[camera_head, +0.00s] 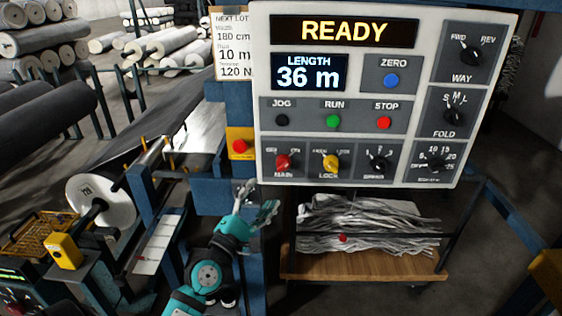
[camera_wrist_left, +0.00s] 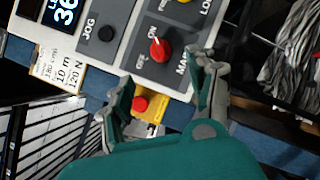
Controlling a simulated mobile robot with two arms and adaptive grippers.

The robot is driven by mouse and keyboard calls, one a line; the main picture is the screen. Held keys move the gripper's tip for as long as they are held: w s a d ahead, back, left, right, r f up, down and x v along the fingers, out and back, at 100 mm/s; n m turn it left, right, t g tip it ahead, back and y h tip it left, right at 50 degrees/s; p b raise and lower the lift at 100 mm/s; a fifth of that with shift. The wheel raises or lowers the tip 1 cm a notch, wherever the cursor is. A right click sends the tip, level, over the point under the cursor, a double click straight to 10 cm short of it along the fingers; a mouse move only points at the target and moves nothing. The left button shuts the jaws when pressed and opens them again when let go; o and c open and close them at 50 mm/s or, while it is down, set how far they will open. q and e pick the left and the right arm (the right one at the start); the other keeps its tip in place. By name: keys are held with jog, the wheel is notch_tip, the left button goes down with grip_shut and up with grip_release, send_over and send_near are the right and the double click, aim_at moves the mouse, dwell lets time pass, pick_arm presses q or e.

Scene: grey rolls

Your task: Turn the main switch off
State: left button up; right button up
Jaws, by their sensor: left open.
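The main switch (camera_head: 284,162) is a red knob at the lower left of the white control panel (camera_head: 480,135), labelled MAIN with OFF and ON marks. In the left wrist view the red knob (camera_wrist_left: 159,49) lies just beyond the fingertips, and its pale mark appears to point toward ON. My left gripper (camera_head: 260,198) is open and empty, below and left of the switch in the head view. In the left wrist view my left gripper (camera_wrist_left: 165,85) has its fingers spread apart, and no contact with the knob shows. My right gripper is out of view.
A yellow LOCK knob (camera_head: 331,163) sits right of the switch. JOG, RUN and STOP buttons are above. A red button on a yellow box (camera_head: 239,146) is left of the panel. A cart (camera_head: 360,264) with grey material stands below. The display reads READY.

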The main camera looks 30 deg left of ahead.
aim_at(280, 170)
pick_arm(q)
jog(key=p+x, duration=0.2)
jog(key=x, duration=0.8)
jog(key=shift+w, duration=0.2)
jog(key=c, duration=1.1)
jog(key=shift+c, duration=0.2)
